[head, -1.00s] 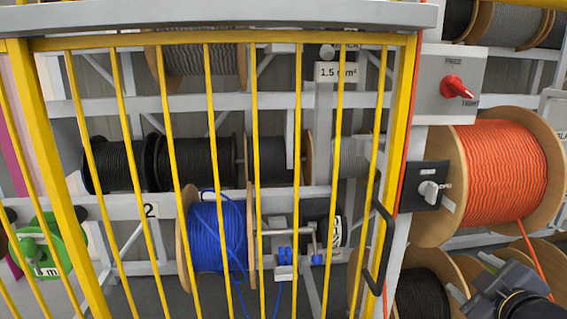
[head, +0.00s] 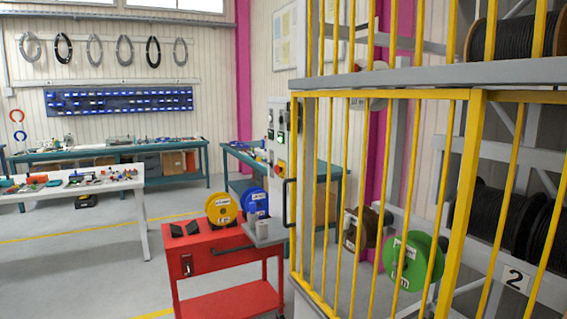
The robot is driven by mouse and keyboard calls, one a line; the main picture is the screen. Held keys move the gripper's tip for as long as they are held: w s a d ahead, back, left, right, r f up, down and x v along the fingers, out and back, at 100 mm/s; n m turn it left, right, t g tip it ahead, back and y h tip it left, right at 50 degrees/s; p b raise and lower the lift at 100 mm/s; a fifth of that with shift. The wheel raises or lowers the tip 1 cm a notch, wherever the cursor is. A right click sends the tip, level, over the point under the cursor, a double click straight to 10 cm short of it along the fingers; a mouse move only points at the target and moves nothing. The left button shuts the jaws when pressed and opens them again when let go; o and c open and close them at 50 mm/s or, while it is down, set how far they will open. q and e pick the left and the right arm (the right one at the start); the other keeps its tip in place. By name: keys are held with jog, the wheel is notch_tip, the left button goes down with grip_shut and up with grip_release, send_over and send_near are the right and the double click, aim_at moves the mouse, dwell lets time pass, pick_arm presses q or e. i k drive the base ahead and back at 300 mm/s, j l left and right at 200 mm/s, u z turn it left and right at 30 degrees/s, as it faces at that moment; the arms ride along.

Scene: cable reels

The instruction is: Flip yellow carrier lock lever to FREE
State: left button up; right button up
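No lever with a FREE marking can be made out in the head view now. A yellow reel (head: 222,208) with a white label stands upright on the red cart (head: 225,258); I cannot tell whether it bears a lever. A blue reel (head: 254,202) stands just behind and to the right of it. A yellow barred cage door (head: 475,190) with a dark handle (head: 289,204) fills the right side. Neither of my grippers is in view.
A grey control box (head: 279,140) with buttons is left of the cage. A white table (head: 75,182) stands at left. Grey floor (head: 90,285) is open left of the cart.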

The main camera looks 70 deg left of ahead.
aim_at(258, 158)
jog(key=u, duration=2.4)
jog(key=i+j+z, duration=0.3)
jog(key=i+j, duration=0.8)
jog(key=i, duration=0.4)
jog(key=i+j+z, duration=0.25)
jog(key=i+j, duration=1.1)
